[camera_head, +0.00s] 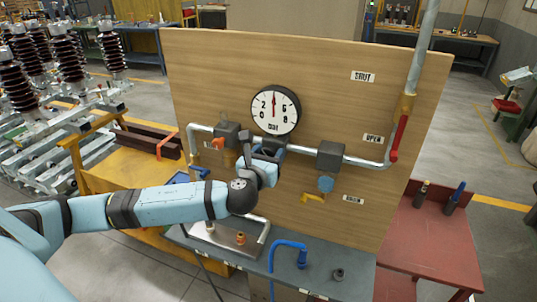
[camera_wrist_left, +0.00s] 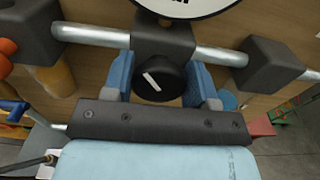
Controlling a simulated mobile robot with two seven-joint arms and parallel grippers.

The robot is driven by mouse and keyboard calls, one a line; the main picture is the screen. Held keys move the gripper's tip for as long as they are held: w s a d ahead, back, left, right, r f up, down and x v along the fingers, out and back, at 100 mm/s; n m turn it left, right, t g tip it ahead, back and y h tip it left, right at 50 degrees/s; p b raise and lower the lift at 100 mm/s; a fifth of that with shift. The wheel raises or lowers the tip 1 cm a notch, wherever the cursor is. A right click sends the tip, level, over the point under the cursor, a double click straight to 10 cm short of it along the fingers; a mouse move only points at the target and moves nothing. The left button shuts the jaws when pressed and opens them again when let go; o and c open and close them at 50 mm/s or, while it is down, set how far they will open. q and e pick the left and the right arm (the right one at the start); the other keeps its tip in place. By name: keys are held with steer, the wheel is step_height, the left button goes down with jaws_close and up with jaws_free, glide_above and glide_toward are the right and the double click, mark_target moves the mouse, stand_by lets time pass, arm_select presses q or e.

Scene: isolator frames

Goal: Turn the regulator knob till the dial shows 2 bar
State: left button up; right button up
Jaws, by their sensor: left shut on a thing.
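The round white dial (camera_head: 275,110) with a black rim hangs on the wooden panel. Its red needle points almost straight up, to the right of the 2. Below it, the black regulator knob (camera_wrist_left: 158,82) with a slanted white mark sits under a dark block on the pipe. My left gripper (camera_head: 264,155) reaches up to the knob from below. In the left wrist view its blue fingers (camera_wrist_left: 160,85) stand on both sides of the knob and are shut on it. In the head view my gripper hides most of the knob. My right gripper is not in view.
A grey pipe (camera_head: 362,162) runs along the panel (camera_head: 320,60) beside the knob. An orange handle (camera_head: 217,143) is at left, a red lever (camera_head: 400,138) and yellow lever (camera_head: 313,197) at right. A blue hose (camera_head: 287,243) stands on the bench below.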

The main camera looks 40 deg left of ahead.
arm_select(q)
steer(key=shift+n, duration=0.3)
steer(key=n+b, duration=0.1)
steer(key=n, duration=0.1)
steer(key=shift+f+n, duration=0.1)
steer(key=shift+n, duration=0.3)
steer(key=n+b, duration=0.1)
steer(key=n, duration=0.2)
steer(key=shift+a+n, duration=0.15)
steer(key=shift+n, duration=0.15)
steer(key=n, duration=0.3)
steer(key=shift+n+b, duration=0.3)
steer(key=shift+b, duration=0.1)
steer(key=shift+a+n, duration=0.1)
steer(key=shift+n, duration=1.5)
steer(key=shift+n+b, duration=0.3)
steer(key=o, duration=0.9)
